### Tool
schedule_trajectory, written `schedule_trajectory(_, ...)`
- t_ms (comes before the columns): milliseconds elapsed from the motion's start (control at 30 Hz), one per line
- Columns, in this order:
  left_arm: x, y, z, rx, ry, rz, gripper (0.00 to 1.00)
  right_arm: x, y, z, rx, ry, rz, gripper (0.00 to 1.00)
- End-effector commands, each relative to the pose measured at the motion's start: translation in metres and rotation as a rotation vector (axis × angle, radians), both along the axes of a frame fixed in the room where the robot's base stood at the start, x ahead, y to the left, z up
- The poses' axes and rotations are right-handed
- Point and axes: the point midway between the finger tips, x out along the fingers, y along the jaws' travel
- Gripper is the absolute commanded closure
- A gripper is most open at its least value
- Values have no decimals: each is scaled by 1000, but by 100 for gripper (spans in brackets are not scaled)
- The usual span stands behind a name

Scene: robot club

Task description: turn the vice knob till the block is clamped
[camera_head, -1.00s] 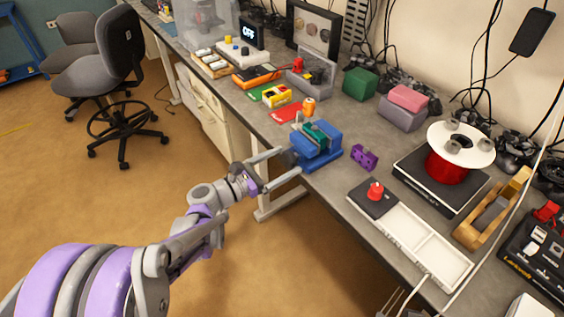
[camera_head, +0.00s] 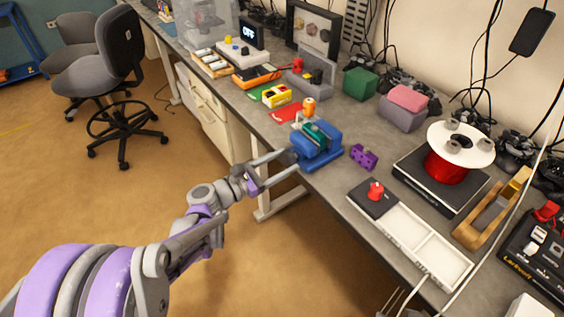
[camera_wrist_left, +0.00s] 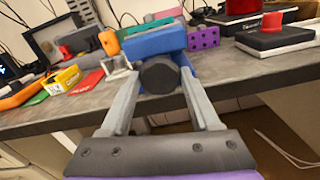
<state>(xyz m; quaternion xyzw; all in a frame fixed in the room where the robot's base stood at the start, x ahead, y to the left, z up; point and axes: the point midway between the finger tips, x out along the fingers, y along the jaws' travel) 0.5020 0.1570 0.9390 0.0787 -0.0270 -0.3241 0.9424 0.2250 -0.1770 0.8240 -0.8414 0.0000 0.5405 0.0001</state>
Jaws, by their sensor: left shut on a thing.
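The blue vice (camera_head: 318,150) stands at the front edge of the grey workbench, and it also shows in the left wrist view (camera_wrist_left: 155,42). A green block (camera_head: 317,132) sits at the top of the vice, between its jaws; whether it is gripped tight I cannot tell. The dark vice knob (camera_wrist_left: 160,75) faces me over the bench edge. My left gripper (camera_head: 287,162) is shut on the knob, with one finger on each side of it, as the left wrist view shows (camera_wrist_left: 160,84). My right gripper is not in view.
A purple block with holes (camera_head: 364,157) lies right of the vice. An orange cylinder (camera_head: 309,106) and a yellow block (camera_head: 276,95) are behind it. The floor in front is clear.

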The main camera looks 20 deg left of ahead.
Motion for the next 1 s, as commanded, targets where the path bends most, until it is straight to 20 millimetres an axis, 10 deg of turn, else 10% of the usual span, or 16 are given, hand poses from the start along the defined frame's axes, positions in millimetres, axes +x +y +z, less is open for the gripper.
schedule_trajectory(1000,-1,0,0,720,-562,0,93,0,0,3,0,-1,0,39)
